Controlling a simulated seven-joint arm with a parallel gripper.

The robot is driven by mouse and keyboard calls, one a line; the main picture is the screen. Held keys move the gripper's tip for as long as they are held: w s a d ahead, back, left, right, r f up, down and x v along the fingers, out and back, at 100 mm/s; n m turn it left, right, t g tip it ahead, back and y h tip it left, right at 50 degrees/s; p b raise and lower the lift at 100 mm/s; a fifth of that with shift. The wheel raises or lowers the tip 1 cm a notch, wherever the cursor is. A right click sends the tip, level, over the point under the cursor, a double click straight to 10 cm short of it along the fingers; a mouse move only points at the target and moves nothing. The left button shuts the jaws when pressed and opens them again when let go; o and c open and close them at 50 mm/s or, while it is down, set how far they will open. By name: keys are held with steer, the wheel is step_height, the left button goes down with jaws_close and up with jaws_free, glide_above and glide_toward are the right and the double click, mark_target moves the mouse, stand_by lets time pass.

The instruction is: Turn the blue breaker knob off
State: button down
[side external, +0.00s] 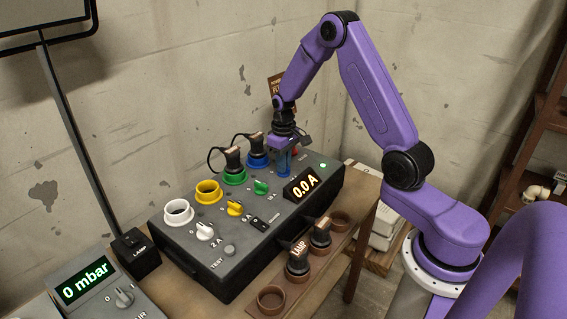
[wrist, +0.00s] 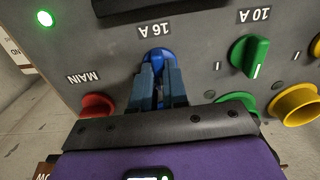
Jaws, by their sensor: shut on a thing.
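The blue breaker knob (wrist: 157,56) is on the grey panel of the breaker box, beside the upside-down label "16 A" in the wrist view. My gripper (wrist: 158,82) is shut on this knob, with one blue-grey finger on each side of it. Much of the knob is hidden between the fingers, so its pointer mark cannot be read. In the side external view my gripper (side external: 284,172) points down at the far part of the box (side external: 212,262) and covers the knob.
A green knob (wrist: 250,62) and the red MAIN control (wrist: 97,105) flank the blue knob. Yellow (side external: 235,208) and white (side external: 205,231) knobs, sockets and black plugs (side external: 234,160) with cables crowd the panel. The display (side external: 302,186) reads 0.0 A. A green light (side external: 323,165) glows.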

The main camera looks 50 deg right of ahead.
steer(key=c, duration=1.1)
jaws_free()
steer(key=shift+c, duration=0.2)
steer(key=shift+r, duration=0.1)
step_height(320, 180, up, 17)
steer(key=shift+r, duration=0.2)
